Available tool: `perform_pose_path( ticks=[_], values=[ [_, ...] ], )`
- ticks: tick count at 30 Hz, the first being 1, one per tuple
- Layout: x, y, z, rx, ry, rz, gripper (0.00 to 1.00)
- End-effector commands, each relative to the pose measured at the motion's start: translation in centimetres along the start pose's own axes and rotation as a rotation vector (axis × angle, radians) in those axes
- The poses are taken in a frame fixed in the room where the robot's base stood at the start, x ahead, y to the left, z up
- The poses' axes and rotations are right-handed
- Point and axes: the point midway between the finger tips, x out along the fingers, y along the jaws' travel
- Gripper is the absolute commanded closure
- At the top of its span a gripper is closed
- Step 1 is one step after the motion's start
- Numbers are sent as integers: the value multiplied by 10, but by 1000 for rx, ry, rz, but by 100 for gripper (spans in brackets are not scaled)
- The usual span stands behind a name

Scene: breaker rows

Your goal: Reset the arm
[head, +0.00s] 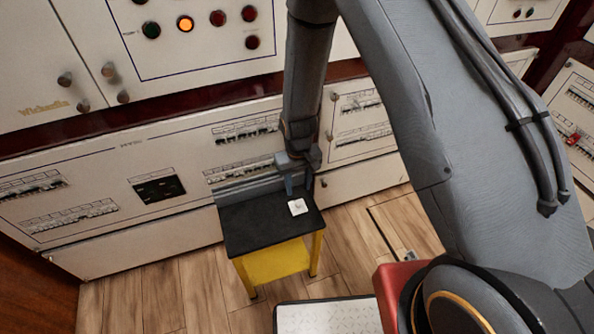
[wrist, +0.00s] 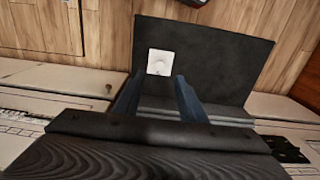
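My gripper (head: 299,185) hangs from my arm over the back part of a black-topped table in the head view. In the wrist view my gripper (wrist: 158,76) shows two blue fingers spread apart with nothing held between them, so it is open. A small white square piece (head: 298,207) lies on the black tabletop (head: 255,222), just in front of the fingers. In the wrist view the white piece (wrist: 161,62) has a small round pale mark or knob on it and sits just beyond the fingertips. I cannot tell the exact height of the gripper above the table.
The table has a yellow frame (head: 275,262) and stands against a white panel with breaker rows (head: 247,131). An upper cabinet has a lit orange lamp (head: 185,23) and dark buttons. A red item (head: 572,139) shows on the right panel. Wooden floor (head: 190,290) is clear left of the table.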

Motion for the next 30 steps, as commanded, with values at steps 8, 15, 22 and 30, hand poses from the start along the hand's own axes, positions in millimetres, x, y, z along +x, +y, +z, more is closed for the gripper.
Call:
perform_pose_path(
  ticks=[8, 15, 22, 30],
  values=[
    [-6, 2, 0, 4, 2, 0, 62],
    [-75, 29, 11, 54, 19, 0, 62],
    [-156, 62, 48, 122, 35, 2, 62],
    [-232, 89, 111, 200, 54, 5, 62]
  ],
)
